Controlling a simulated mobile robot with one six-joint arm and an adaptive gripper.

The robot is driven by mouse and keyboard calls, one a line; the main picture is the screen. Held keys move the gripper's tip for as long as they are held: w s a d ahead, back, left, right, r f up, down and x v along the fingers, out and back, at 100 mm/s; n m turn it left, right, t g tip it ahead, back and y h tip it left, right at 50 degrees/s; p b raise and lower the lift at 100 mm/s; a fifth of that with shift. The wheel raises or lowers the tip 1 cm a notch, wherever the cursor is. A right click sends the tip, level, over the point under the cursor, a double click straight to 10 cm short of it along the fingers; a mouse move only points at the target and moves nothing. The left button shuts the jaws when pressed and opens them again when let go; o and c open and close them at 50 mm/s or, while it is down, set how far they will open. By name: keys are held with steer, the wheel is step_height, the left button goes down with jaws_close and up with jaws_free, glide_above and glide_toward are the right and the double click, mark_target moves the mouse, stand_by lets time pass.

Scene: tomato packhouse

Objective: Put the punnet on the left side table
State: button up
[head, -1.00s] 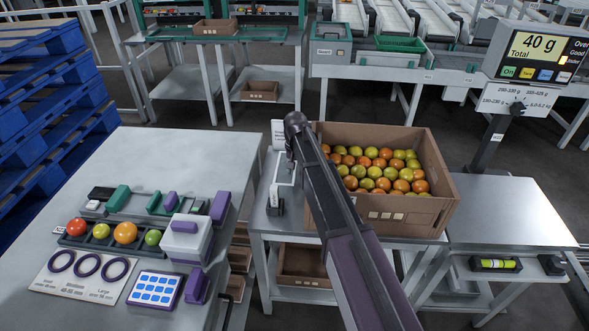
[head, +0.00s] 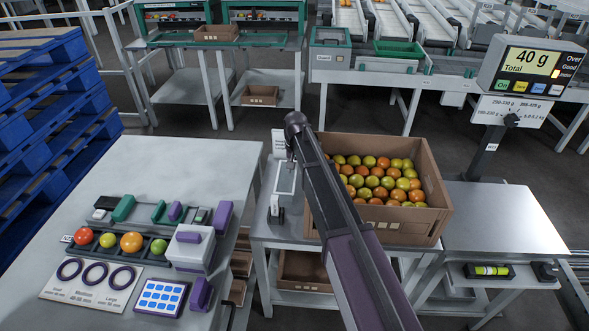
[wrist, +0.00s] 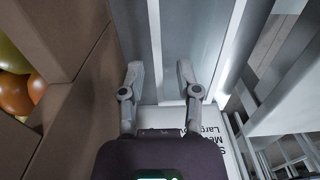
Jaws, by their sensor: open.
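I cannot make out a punnet in either view. The left side table (head: 190,150) is a grey-topped table in the head view, with a clear far part. My gripper (wrist: 158,68) is open in the wrist view, its two fingers apart with nothing visible between them. It is over a pale grey metal surface (wrist: 190,35) beside the cardboard box (wrist: 70,120). In the head view my arm hides part of the box and most of the gripper.
The cardboard box (head: 430,225) of green and orange tomatoes stands on the middle table. The left table's near part holds sample tomatoes (head: 131,242), a ring card (head: 75,283) and a keypad (head: 160,296). A scale display (head: 532,62) reads 40 g above a bare metal top (head: 505,220).

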step_height(320, 180, up, 8)
steer(key=p, duration=0.7)
steer(key=shift+r+p, duration=0.2)
steer(key=shift+p, duration=0.15)
stand_by(0.5)
